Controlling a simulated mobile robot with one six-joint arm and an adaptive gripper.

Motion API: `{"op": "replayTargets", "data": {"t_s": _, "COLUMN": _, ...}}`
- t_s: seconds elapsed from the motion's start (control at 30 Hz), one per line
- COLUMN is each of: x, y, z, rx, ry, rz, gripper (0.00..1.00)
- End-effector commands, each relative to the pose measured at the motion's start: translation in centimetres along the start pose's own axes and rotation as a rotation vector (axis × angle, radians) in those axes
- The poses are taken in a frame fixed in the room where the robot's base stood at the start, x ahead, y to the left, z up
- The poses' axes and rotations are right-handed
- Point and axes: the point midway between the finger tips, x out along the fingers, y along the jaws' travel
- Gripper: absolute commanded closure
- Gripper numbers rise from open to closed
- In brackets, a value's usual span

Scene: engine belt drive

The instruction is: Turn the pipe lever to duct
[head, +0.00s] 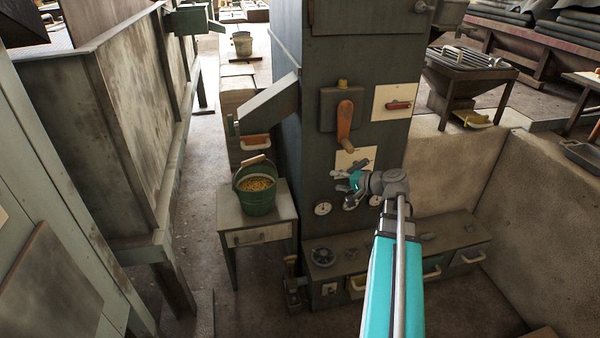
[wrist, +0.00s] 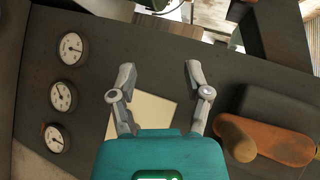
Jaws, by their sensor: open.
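A small cream plate (head: 346,158) with a dark grey lever (head: 358,165) is on the front of the tall dark cabinet; I cannot tell whether this is the pipe lever. My gripper (head: 343,181) is just below and in front of it in the head view. In the wrist view my gripper (wrist: 160,74) is open, its fingers spread and empty. The cream plate (wrist: 153,112) shows behind them, with its lever hidden. A larger orange lever (head: 345,125) hangs down from a dark box above; in the wrist view this orange lever (wrist: 270,140) is at the right.
Round gauges (head: 322,208) sit below the plate; they are at the left in the wrist view (wrist: 65,95). A red handle (head: 399,105) is on another plate at upper right. A sloped chute (head: 268,103) stands above a green bucket (head: 257,199) on a small table (head: 232,216).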

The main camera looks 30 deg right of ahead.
Motion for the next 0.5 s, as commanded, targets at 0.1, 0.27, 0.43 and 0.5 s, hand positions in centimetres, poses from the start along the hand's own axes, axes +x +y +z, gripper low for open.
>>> {"op": "replayTargets", "data": {"t_s": 0.1, "x": 0.5, "y": -1.3, "z": 1.0, "rx": -0.019, "ry": -0.029, "rz": 0.028, "gripper": 0.37}}
{"op": "replayTargets", "data": {"t_s": 0.27, "x": 1.1, "y": -2.4, "z": 2.3, "rx": -0.044, "ry": -0.067, "rz": 0.066, "gripper": 0.37}}
{"op": "replayTargets", "data": {"t_s": 0.43, "x": 1.8, "y": -3.5, "z": 3.6, "rx": -0.071, "ry": -0.106, "rz": 0.107, "gripper": 0.37}}
{"op": "replayTargets", "data": {"t_s": 0.5, "x": 2.0, "y": -3.9, "z": 4.2, "rx": -0.083, "ry": -0.122, "rz": 0.123, "gripper": 0.37}}
